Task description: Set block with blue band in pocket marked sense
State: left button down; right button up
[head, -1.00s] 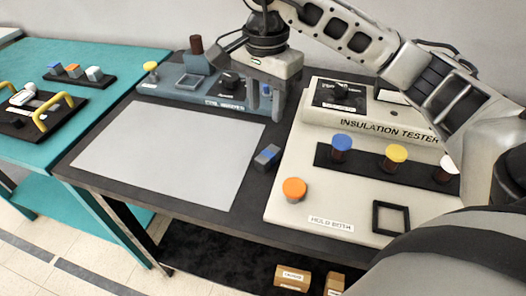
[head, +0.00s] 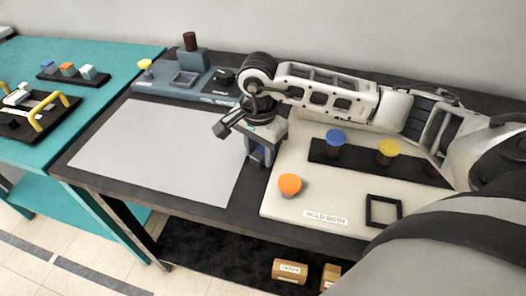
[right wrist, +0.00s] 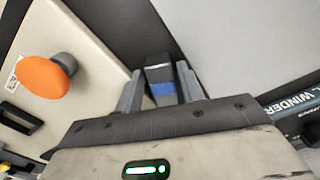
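The dark grey block with a blue band (right wrist: 160,88) lies on the dark table, between the fingers of my right gripper (right wrist: 160,82) in the right wrist view. The fingers stand apart on either side of it, with narrow gaps. In the head view my right gripper (head: 262,156) points down at the block, mostly hiding it. A black square frame (head: 384,210) is on the pale tester base, and a square recess (head: 185,78) is on the blue-grey winder. I cannot read "sense" on either. My left gripper is not in view.
The tester base (head: 345,190) carries an orange button (head: 289,184) and blue (head: 336,138) and yellow (head: 388,148) knobs. A bare grey mat (head: 155,150) lies left of my gripper. A teal table (head: 105,65) at the left holds a rack of small blocks and a yellow-handled tray.

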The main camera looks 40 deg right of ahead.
grip_shut()
jog(key=shift+w+r, duration=0.1)
jog(key=shift+r, duration=0.55)
jog(key=s+a+r+b, duration=0.1)
jog(key=s+a+r, duration=0.2)
jog(key=s+r, duration=0.8)
jog(key=s, duration=0.2)
jog(key=shift+s+a+r+b, duration=0.3)
jog(key=shift+a+r+b, duration=0.05)
jog(key=shift+a, duration=0.05)
